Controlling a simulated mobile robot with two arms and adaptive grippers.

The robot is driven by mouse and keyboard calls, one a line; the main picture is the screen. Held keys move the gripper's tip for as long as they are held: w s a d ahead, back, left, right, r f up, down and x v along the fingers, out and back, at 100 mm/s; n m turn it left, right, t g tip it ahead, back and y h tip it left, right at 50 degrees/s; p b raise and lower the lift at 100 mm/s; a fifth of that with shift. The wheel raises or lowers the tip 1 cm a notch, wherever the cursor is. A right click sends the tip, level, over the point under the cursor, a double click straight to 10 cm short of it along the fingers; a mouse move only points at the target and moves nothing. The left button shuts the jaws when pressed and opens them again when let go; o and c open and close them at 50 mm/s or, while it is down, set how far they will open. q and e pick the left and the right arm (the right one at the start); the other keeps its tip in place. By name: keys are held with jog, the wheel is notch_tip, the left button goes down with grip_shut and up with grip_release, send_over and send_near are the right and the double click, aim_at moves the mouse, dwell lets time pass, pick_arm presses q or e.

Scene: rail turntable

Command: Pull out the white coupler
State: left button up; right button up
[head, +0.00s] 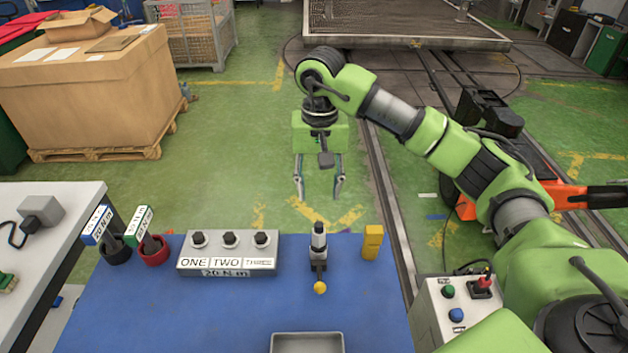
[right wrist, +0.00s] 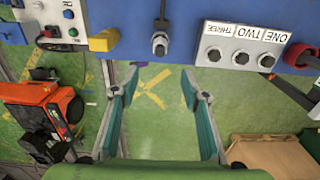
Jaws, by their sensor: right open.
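No part is plainly marked as the white coupler. The likeliest is a small upright fitting (head: 319,240) with a pale grey-white body, dark top and dark base, standing on the blue table (head: 220,310). A yellow ball (head: 320,287) is at its front. The fitting also shows at the top of the right wrist view (right wrist: 159,42). My right gripper (head: 319,192) is open and empty, pointing down beyond the table's far edge. My left gripper is out of view.
A grey box with three knobs (head: 229,264), labelled ONE, TWO and THREE, stands left of the fitting. A yellow block (head: 372,242) stands to its right. Black (head: 116,252) and red (head: 153,252) holders with tagged tools are farther left. A grey tray (head: 307,343) is in front.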

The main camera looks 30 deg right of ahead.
aim_at(319, 224)
jog(key=f, duration=0.1)
jog(key=f+p, duration=0.1)
jog(key=f, duration=0.2)
jog(key=shift+s, duration=0.3)
notch_tip(319, 224, down, 8)
jog(key=p, duration=0.3)
jog(key=shift+w+f, duration=0.1)
jog(key=shift+f, duration=0.05)
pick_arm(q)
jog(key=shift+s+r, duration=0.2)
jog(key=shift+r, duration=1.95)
pick_arm(e)
jog(key=shift+f, duration=0.5)
jog(key=c, duration=1.2)
